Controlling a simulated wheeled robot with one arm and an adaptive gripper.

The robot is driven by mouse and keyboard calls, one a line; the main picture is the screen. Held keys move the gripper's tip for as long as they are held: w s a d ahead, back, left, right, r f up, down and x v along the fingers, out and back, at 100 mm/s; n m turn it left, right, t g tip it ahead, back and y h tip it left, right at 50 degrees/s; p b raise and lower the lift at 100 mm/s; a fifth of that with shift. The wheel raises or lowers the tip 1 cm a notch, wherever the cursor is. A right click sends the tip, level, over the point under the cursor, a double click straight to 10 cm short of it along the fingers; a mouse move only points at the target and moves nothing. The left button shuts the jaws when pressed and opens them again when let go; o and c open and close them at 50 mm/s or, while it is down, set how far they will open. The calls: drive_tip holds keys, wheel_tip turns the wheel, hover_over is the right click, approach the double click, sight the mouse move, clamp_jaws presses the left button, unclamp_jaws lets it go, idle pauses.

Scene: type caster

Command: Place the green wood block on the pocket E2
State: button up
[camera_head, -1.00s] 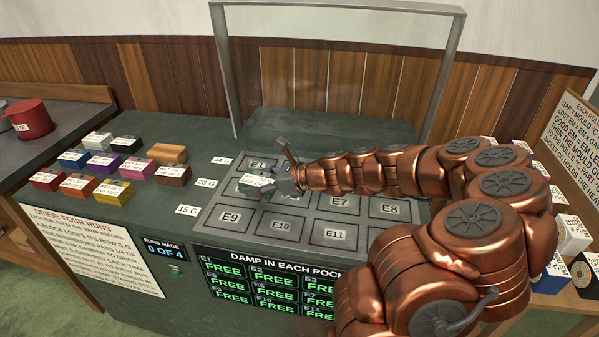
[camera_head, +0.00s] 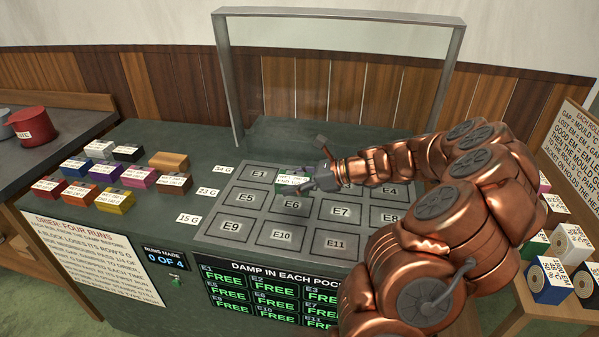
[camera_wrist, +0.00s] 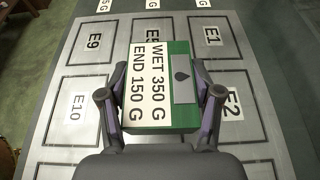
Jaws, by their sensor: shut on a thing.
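The green wood block (camera_head: 293,181) is in my gripper (camera_head: 311,184), over the upper part of the pocket plate. In the wrist view the block (camera_wrist: 159,101) lies between the two fingers (camera_wrist: 160,92), with a label reading WET 350 G, END 150 G. My gripper is shut on it. Pocket E2 (camera_wrist: 233,106) shows beside the right finger, partly covered by the block and finger. In the head view the block and gripper hide E2. I cannot tell how high the block is above the plate.
Labelled blocks in several colours stand on the left counter, such as a yellow one (camera_head: 115,202). Pockets E1 (camera_head: 260,175), E5 (camera_head: 247,198) and E6 (camera_head: 292,206) look empty. A clear framed screen (camera_head: 230,100) stands behind the plate. The display (camera_head: 275,290) reads FREE.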

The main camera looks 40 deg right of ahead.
drive_tip(key=w+d, duration=0.2)
drive_tip(key=w+d+p, duration=0.1)
drive_tip(key=w+d, duration=0.1)
drive_tip(key=w+d+f, duration=0.1)
drive_tip(key=w+d, duration=0.1)
drive_tip(key=shift+w+d, duration=0.35)
drive_tip(key=shift+d, duration=0.05)
drive_tip(key=shift+f+p, duration=0.5)
drive_tip(key=shift+f, duration=1.2)
drive_tip(key=shift+f, duration=0.1)
drive_tip(key=o, duration=1.3)
